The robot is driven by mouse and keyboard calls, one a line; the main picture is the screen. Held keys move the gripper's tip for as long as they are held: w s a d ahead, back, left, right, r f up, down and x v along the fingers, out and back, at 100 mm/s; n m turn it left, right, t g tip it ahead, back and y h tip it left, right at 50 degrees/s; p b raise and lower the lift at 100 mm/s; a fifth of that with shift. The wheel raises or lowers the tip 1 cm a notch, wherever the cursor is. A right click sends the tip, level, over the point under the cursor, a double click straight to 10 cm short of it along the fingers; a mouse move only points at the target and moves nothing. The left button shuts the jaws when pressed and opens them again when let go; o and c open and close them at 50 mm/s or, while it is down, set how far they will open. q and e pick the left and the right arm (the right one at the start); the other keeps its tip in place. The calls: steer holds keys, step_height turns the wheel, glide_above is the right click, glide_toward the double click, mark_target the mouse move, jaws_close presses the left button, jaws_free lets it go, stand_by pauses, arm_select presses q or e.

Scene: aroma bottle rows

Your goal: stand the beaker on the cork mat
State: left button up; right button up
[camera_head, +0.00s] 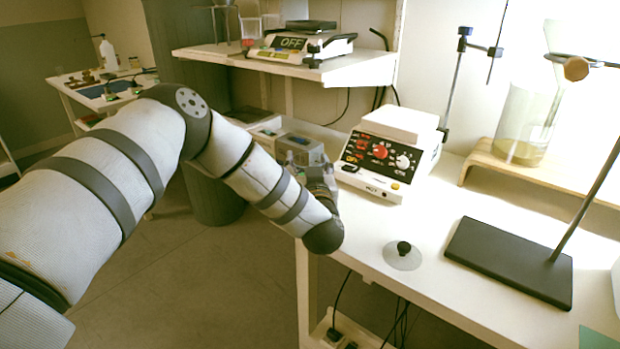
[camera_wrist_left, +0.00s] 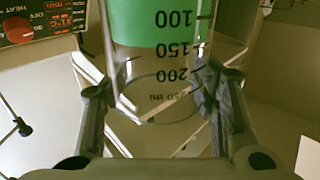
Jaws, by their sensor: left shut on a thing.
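In the head view my left gripper (camera_head: 318,178) is beyond the end of my forearm, beside the hotplate at the left edge of the bench. The beaker cannot be made out there. I cannot make out the cork mat in either view. My right gripper is not in view.
A black-knobbed disc (camera_head: 402,256), a black stand base (camera_head: 510,262) and a wooden riser (camera_head: 535,172) with a large glass vessel (camera_head: 525,125) are farther right. Bench between them is bare.

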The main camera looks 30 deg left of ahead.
arm_select(q)
steer(key=shift+f, duration=1.7)
steer(key=o, duration=1.4)
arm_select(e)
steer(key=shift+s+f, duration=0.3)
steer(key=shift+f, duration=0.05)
arm_select(q)
steer(key=shift+r, duration=0.2)
steer(key=v, duration=1.2)
steer(key=shift+d+p, duration=0.1)
steer(key=shift+p, duration=0.3)
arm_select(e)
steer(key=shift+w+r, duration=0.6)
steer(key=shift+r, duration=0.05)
